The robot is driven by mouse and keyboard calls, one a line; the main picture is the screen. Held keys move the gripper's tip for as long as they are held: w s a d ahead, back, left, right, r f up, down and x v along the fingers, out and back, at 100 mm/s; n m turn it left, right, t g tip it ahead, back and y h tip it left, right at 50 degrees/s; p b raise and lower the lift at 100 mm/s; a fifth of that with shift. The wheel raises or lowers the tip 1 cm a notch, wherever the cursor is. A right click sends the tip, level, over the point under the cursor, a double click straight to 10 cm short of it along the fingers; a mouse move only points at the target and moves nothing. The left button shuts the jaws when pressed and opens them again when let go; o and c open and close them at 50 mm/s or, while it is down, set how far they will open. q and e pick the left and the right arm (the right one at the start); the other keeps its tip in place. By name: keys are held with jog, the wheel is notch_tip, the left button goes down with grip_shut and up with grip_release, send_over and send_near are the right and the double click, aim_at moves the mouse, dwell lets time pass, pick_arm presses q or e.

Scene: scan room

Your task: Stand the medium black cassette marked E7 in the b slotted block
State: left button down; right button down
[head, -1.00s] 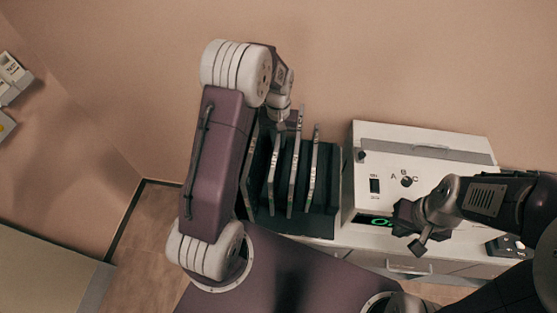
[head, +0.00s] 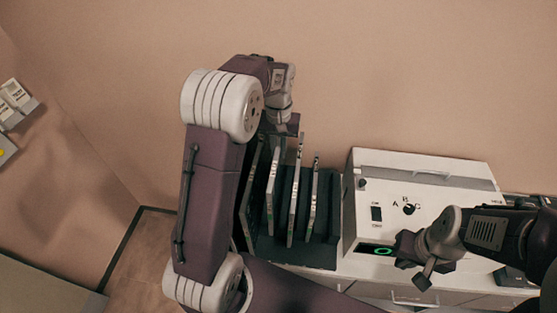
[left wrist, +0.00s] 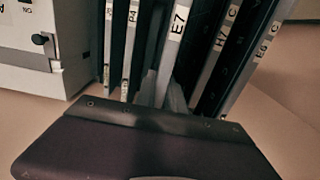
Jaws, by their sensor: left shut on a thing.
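The black cassette marked E7 (left wrist: 170,60) stands on edge in the middle of the left wrist view, its pale labelled edge facing the camera. My left gripper (left wrist: 168,98) is shut on its near edge; the jaws are partly hidden. In the head view my left gripper (head: 288,128) is over the row of cassettes. A dark slotted block (head: 310,255) holds upright cassettes there; its letter is not visible. Whether E7's lower edge sits in a slot is hidden. My right gripper (head: 424,274) hangs in front of the white machine, its jaws unclear.
A white machine (head: 365,225) with an A B C dial stands right of the block. The wall is close behind.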

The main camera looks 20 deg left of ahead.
pick_arm(q)
jog(key=shift+r, duration=0.45)
jog(key=shift+w, duration=0.1)
notch_tip(320, 180, up, 9)
jog(key=p, duration=0.9)
jog(key=shift+f, duration=0.1)
